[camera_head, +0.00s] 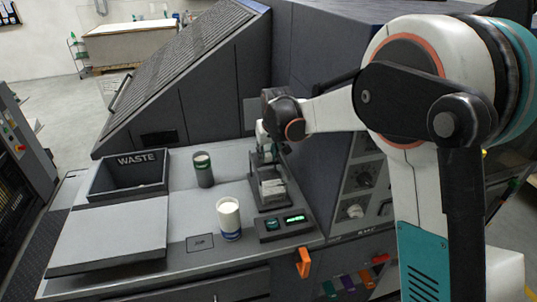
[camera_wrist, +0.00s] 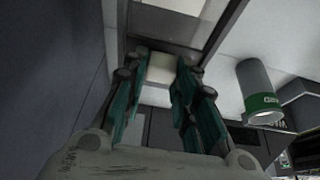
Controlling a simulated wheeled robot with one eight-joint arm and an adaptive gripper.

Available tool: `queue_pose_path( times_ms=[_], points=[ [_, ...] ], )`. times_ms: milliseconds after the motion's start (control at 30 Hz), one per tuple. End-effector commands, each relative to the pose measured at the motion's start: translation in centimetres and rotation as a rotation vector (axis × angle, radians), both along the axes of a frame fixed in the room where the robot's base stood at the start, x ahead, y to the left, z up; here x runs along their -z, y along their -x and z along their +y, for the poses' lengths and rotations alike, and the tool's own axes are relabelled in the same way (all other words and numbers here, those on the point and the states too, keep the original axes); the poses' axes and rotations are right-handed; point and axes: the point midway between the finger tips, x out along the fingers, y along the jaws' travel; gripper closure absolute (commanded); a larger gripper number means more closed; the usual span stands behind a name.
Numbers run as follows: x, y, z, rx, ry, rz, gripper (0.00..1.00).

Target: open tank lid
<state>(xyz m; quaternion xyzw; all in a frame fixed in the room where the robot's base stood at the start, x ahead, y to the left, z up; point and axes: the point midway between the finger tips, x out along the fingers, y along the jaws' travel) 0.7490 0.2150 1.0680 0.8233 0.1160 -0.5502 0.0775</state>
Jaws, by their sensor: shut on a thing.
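My gripper (camera_head: 265,153) is at the back of a dark station on the counter, beside the tall machine's wall. In the wrist view, its teal fingers (camera_wrist: 159,75) are shut on a small pale block (camera_wrist: 160,68). A dark frame with a grey panel lies just beyond the block. In the head view the held piece is too small to make out. A large flat grey panel (camera_head: 112,236) lies closed on the counter at left, far from my gripper; it may be the tank lid, but I cannot tell.
An open WASTE bin (camera_head: 127,175) is behind the panel. A green-banded grey canister (camera_head: 203,169) and a white blue-banded cup (camera_head: 229,217) stand left of the station (camera_head: 268,193), with its lit display (camera_head: 295,218) in front. An orange handle (camera_head: 303,263) is on the front face.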

Motion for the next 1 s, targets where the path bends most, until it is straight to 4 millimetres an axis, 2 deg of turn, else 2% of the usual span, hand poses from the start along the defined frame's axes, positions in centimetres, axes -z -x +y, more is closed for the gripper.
queue_pose_path(
  times_ms=[33,67,133,567,667,1000],
  points=[
    [0.0,0.0,0.0,0.000,0.000,0.000,1.00],
    [0.0,0.0,0.0,0.000,0.000,0.000,0.69],
    [0.0,0.0,0.0,0.000,0.000,0.000,0.53],
    [-0.5,0.3,-0.1,0.000,0.000,0.000,0.53],
    [-1.6,0.7,-0.2,0.000,0.000,0.000,0.53],
    [-7.8,3.2,-0.9,0.000,0.000,0.000,0.53]
  ],
)
